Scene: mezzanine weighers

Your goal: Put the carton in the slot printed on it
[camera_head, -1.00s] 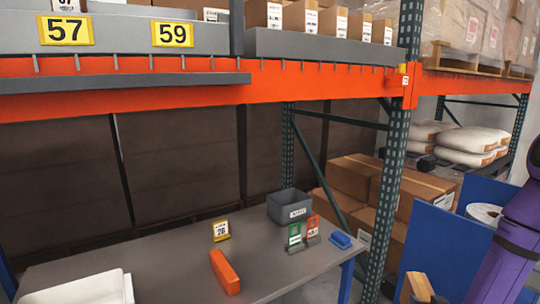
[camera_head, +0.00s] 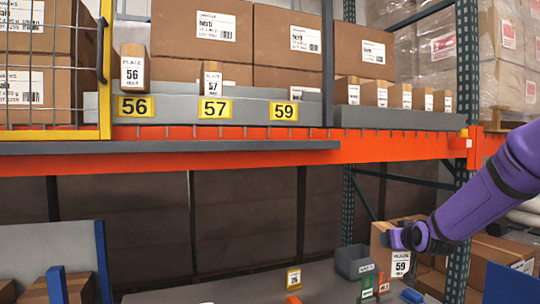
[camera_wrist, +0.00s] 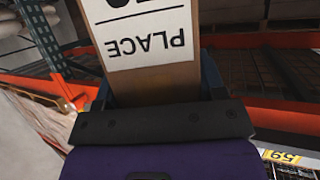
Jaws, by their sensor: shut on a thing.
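The carton (camera_head: 400,264) is brown with a white label reading PLACE 59. My gripper (camera_head: 396,238) is shut on it at the lower right, in front of the rack and below the orange beam. The wrist view shows the carton (camera_wrist: 150,72) upside down between my fingers (camera_wrist: 155,98), its number partly cut off. Yellow plate 59 (camera_head: 284,110) is on the grey shelf lip, up and left of the carton. The space behind that plate is mostly hidden by the lip; a low white patch shows there. Plate 59 also shows in the wrist view (camera_wrist: 286,157).
Cartons 56 (camera_head: 133,70) and 57 (camera_head: 211,82) stand behind plates 56 (camera_head: 133,107) and 57 (camera_head: 214,110). A yellow-framed mesh (camera_head: 105,70) closes the left side. The orange beam (camera_head: 230,158) and a green post (camera_head: 466,80) bound the bay. A grey bin (camera_head: 354,262) stands on the table below.

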